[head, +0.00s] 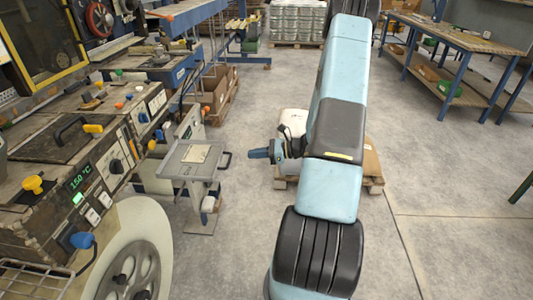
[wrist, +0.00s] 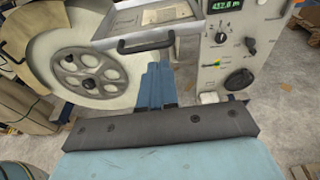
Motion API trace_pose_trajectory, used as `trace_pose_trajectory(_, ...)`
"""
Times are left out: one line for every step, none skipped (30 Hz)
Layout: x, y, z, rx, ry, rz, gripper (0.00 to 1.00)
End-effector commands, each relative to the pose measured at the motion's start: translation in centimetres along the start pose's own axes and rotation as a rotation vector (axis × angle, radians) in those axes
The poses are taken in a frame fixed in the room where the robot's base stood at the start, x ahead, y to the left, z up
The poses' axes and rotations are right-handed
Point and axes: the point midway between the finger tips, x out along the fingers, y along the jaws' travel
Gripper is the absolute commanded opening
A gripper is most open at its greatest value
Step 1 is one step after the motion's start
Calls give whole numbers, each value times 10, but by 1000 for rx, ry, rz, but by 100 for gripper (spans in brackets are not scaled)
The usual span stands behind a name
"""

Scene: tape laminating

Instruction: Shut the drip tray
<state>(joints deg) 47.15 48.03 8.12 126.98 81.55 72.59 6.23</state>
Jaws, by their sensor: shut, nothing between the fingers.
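The drip tray (head: 175,167) is a shallow grey tray standing out from the machine's side in the head view, with a pale sheet (head: 196,153) lying in it. Its dark bar handle (head: 226,161) faces my gripper. My gripper (head: 252,153) is shut and empty, pointing left at the handle with a small gap between. In the wrist view, the tray (wrist: 117,25) is at the top, its handle (wrist: 146,46) just ahead and left of my blue fingers (wrist: 158,70). The fingers look apart from the handle.
The laminating machine (head: 105,150), with knobs and a green display, fills the left. A large white reel (head: 140,235) stands at its near end. A pallet with boxes (head: 372,165) lies behind my arm. A workbench (head: 455,42) stands far right. The floor between is clear.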

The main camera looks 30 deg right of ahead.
Motion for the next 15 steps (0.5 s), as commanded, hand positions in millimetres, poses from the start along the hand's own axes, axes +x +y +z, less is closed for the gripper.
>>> trace_pose_trajectory(10,0,0,1,-1,3,0)
trace_pose_trajectory(15,1,0,1,-1,4,0)
trace_pose_trajectory(22,1,0,1,0,3,0)
trace_pose_trajectory(26,1,0,2,0,2,0)
trace_pose_trajectory(31,0,0,1,0,3,0)
trace_pose_trajectory(36,0,0,0,-1,2,0)
trace_pose_trajectory(40,0,0,0,-1,2,0)
trace_pose_trajectory(44,0,0,-1,0,2,0)
trace_pose_trajectory(48,0,0,-1,0,2,0)
trace_pose_trajectory(51,0,0,-1,0,2,0)
trace_pose_trajectory(53,0,0,0,0,1,0)
trace_pose_trajectory(56,0,0,0,0,0,0)
trace_pose_trajectory(58,0,0,0,0,0,0)
trace_pose_trajectory(59,0,0,0,0,1,0)
trace_pose_trajectory(61,0,0,0,0,1,0)
